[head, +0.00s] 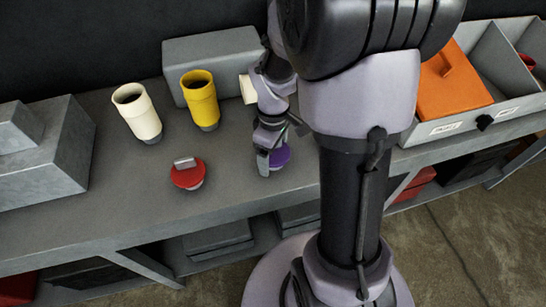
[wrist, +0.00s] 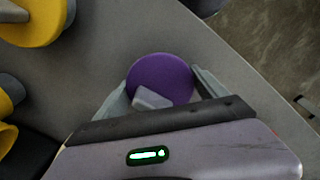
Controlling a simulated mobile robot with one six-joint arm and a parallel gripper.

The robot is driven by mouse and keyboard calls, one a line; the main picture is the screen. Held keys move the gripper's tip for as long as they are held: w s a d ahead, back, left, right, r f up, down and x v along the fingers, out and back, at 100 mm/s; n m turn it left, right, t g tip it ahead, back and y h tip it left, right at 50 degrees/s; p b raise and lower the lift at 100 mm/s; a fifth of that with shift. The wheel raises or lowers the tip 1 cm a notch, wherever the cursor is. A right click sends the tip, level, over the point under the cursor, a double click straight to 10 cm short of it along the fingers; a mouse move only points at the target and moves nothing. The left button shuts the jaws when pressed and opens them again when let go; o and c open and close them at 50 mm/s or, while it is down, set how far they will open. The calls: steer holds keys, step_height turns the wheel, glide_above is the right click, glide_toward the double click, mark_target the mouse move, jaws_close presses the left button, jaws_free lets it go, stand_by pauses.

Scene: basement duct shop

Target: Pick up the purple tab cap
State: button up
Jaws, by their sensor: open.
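The purple tab cap (wrist: 160,77) is a round purple disc with a pale grey tab (wrist: 150,99), seen close up in the wrist view. In the head view the purple cap (head: 280,156) sits on the grey bench near its front edge, partly hidden by my gripper. My gripper (wrist: 160,92) is open in the wrist view, with one finger on each side of the cap and tab. In the head view my gripper (head: 265,160) points down at the cap. I cannot tell whether the fingers touch it.
A red cap with a grey tab (head: 187,175) sits left of my gripper on the bench (head: 90,215). A cream cup (head: 138,112) and a yellow cup (head: 200,98) stand behind it. A grey box (head: 215,50) is at the back. An orange-lidded bin (head: 455,85) is at right.

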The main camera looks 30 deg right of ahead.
steer(key=c, duration=1)
steer(key=shift+r, duration=0.1)
